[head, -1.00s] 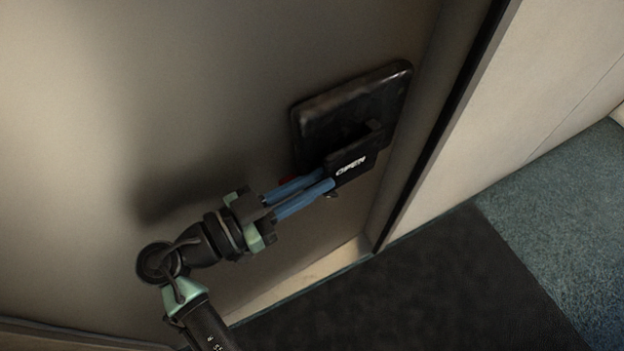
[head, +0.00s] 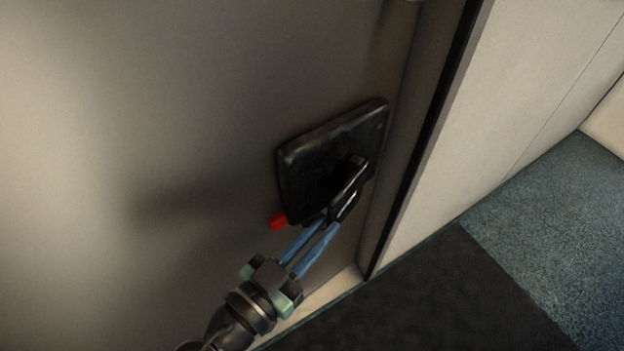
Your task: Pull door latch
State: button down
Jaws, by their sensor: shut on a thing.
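The door latch is a black plate (head: 320,160) on the beige door (head: 150,80), with a black handle paddle (head: 350,188) standing out from its lower right. A small red tab (head: 277,221) shows at the plate's lower left corner. My gripper (head: 330,222), with two blue fingers, comes from below and is shut on the handle paddle. The fingertips are partly hidden at the paddle. The paddle is tilted out from the plate and seen nearly edge-on, so its lettering cannot be read. The door looks closed against its frame.
The door frame's dark seal (head: 425,150) runs along the right of the door. A beige wall (head: 530,70) stands beyond it. A dark mat (head: 430,290) and blue-grey carpet (head: 535,225) cover the floor at the lower right, which is clear.

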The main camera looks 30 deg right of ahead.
jog(key=shift+s+d, duration=0.15)
jog(key=shift+d, duration=0.1)
jog(key=c, duration=1.2)
grip_release()
jog(key=shift+a, duration=0.1)
jog(key=p+v, duration=0.2)
jog(key=v, duration=1)
jog(key=shift+a, duration=0.4)
jog(key=shift+s, duration=0.1)
